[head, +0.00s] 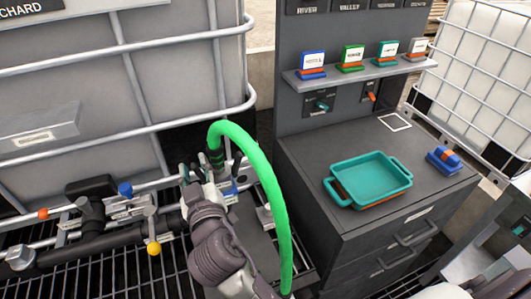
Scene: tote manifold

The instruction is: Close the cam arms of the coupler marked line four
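A bright green hose (268,185) arches down from a dark coupler (215,158) in front of the large grey tote. No "line four" marking is readable on the coupler. Thin metal and dark parts, with a small blue piece (234,187), show just below and right of the coupler; I cannot tell which are its cam arms or how they stand.
A pipe manifold with a blue knob (125,189) and a yellow ball handle (154,248) runs left over a floor grating. A grey cabinet (310,150) stands right, bearing a teal tray (367,172) and a blue-orange item (444,160). Tagged blocks line a shelf (360,73).

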